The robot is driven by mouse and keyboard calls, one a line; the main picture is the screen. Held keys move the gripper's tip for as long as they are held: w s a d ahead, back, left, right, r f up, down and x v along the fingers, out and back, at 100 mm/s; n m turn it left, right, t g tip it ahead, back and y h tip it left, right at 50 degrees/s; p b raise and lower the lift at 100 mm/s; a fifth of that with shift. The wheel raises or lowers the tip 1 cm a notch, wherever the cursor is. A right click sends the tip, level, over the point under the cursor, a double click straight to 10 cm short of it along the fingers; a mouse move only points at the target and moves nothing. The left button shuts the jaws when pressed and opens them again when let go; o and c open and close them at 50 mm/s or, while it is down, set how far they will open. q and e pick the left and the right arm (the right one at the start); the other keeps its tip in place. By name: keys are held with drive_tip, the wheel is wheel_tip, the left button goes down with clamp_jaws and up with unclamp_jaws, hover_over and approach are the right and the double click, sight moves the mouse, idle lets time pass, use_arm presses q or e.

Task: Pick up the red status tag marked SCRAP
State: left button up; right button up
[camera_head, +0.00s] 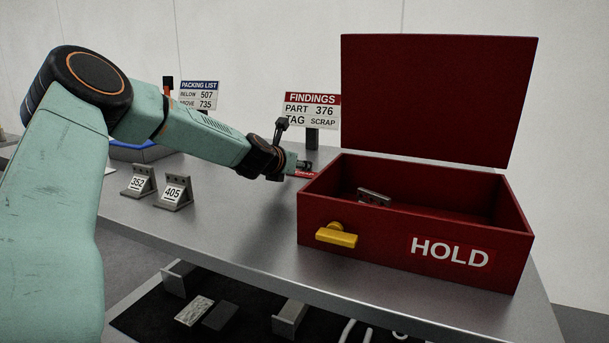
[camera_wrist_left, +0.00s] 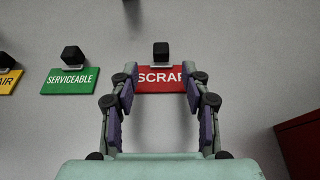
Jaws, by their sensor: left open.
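The red status tag marked SCRAP (camera_wrist_left: 160,79) lies on the grey table in the left wrist view, with a black block at its top edge. In the head view a small red part of it (camera_head: 304,174) shows by my left gripper. My left gripper (camera_wrist_left: 160,92) is open, its two fingers at either side of the tag's lettering. Whether the fingers touch the tag I cannot tell. In the head view the left gripper (camera_head: 299,166) is beside the red box, partly hidden by its own arm. My right gripper is in neither view.
A red HOLD box (camera_head: 340,250) with its lid up stands right of the gripper, a grey bracket (camera_head: 374,197) inside. A green SERVICEABLE tag (camera_wrist_left: 70,80) lies left of the red one. Brackets 352 (camera_head: 139,182) and 405 (camera_head: 173,192) stand left. A FINDINGS sign (camera_head: 312,110) stands behind.

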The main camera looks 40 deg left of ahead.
sight(303, 172)
use_arm(q)
drive_tip(key=b+x, duration=0.2)
drive_tip(key=x, duration=0.1)
drive_tip(key=shift+w+d+f, duration=0.1)
drive_tip(key=shift+w+f, duration=0.1)
drive_tip(key=shift+f, duration=0.1)
drive_tip(key=shift+w+b, duration=0.3)
drive_tip(key=shift+b, duration=0.2)
drive_tip(key=shift+c, duration=0.2)
drive_tip(key=shift+f, duration=0.1)
clamp_jaws()
